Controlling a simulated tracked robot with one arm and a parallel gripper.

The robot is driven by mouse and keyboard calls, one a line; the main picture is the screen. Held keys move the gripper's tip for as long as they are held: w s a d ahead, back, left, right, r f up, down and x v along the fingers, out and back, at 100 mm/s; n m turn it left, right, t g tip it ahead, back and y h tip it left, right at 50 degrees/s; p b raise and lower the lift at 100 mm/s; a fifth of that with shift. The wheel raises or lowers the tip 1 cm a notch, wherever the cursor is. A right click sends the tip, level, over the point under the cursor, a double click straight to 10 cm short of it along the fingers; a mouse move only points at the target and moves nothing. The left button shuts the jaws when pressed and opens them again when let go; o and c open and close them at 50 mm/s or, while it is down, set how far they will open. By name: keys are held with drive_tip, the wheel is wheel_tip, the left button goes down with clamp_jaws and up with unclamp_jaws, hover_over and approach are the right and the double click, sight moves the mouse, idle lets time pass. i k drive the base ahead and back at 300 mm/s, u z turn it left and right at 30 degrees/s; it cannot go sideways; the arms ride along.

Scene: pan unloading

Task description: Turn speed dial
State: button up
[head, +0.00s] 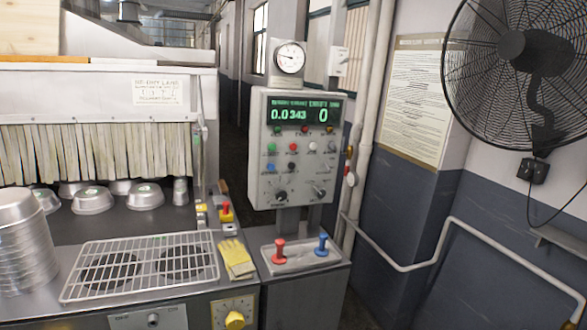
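A grey control panel (258,155) stands upright near the middle of the head view. Two dark rotary dials sit low on its face, a left dial (282,195) and a right dial (319,192). A yellow knob (235,320) on a pale scale plate shows at the bottom edge, on the front of the counter. The labels are too small to read, so I cannot tell which one is the speed dial. The panel's green display (305,114) reads about 0.0343 and 0. My gripper is not in view, and nothing touches the dials.
A wire rack (140,268), a yellow cloth or glove (236,258) and stacked metal pans (22,245) lie on the counter. A black fan (520,60) hangs at right. Pale pipes (385,265) run along the wall.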

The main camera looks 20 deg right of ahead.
sight(281, 194)
drive_tip(key=z, duration=0.3)
drive_tip(key=i, duration=1.35)
drive_tip(key=u, duration=0.25)
